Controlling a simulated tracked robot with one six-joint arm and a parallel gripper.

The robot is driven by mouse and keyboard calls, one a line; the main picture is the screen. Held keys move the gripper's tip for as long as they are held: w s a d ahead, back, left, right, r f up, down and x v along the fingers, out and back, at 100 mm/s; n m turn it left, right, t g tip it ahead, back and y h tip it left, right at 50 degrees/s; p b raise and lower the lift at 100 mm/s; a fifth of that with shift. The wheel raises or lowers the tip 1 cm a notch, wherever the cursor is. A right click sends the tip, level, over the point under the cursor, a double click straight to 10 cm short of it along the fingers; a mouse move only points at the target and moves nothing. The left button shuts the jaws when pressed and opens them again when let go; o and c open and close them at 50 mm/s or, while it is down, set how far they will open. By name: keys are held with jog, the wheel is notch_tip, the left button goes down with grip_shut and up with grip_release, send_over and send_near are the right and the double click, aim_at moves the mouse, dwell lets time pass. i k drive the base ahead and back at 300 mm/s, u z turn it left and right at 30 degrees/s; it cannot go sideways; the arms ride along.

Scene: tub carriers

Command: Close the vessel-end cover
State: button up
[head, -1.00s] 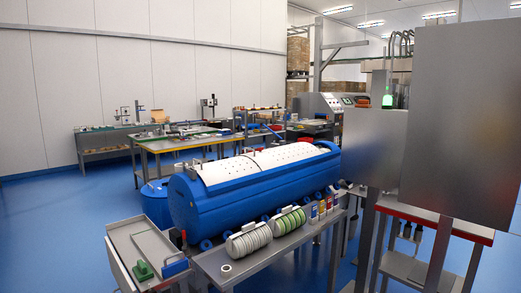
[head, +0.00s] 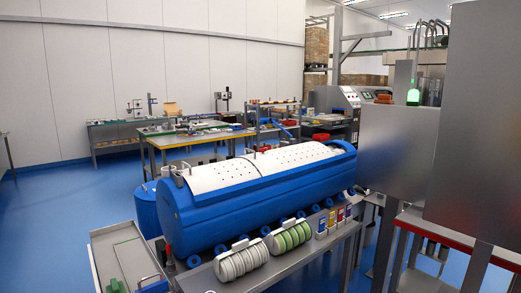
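A long blue vessel (head: 255,205) lies across the middle of the head view. White perforated covers lie along its top. The cover at the near left end (head: 215,173) has small grey handles at its left edge, and a second white cover (head: 300,153) continues to the right. Both look roughly flush with the vessel's top; I cannot tell from here whether the end one is fully shut. The vessel's far right end is partly hidden by a grey metal cabinet. My gripper is not in view.
A metal bench (head: 320,248) in front holds white and green disc racks (head: 241,262) and small boxes. A grey tray cart (head: 95,262) stands at lower left. Large grey cabinets (head: 400,150) block the right. Blue floor (head: 45,210) is open at left.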

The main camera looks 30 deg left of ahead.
aim_at(272, 161)
jog(key=u, duration=0.05)
jog(key=i, duration=2.15)
jog(key=u, duration=1.3)
jog(key=i, duration=0.6)
jog(key=u, duration=0.1)
